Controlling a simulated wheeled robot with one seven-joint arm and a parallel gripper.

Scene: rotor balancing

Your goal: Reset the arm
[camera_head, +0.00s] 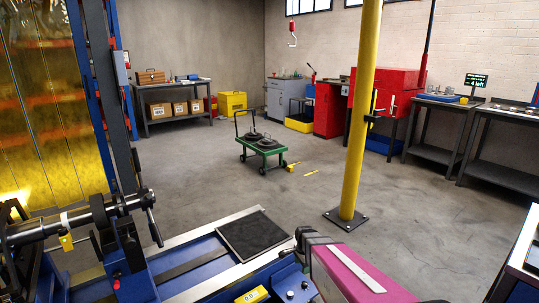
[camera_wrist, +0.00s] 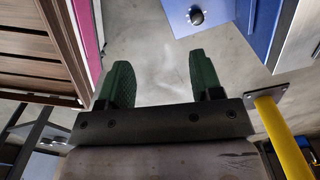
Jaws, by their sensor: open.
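My gripper (camera_wrist: 163,78) shows in the wrist view as two green fingers standing well apart. Only grey floor shows between them, and no object is held. In the head view I cannot make out my gripper. A dark rotor shaft (camera_head: 75,224) lies across the blue balancing machine (camera_head: 135,272) at the lower left of the head view. A yellow tag hangs near the shaft.
A yellow post (camera_head: 362,120) stands right of centre; its lower part also shows in the wrist view (camera_wrist: 283,140). A magenta-sided thing (camera_head: 345,262) is at the bottom. A green cart (camera_head: 262,152) with dark discs stands on open floor. Benches line the walls.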

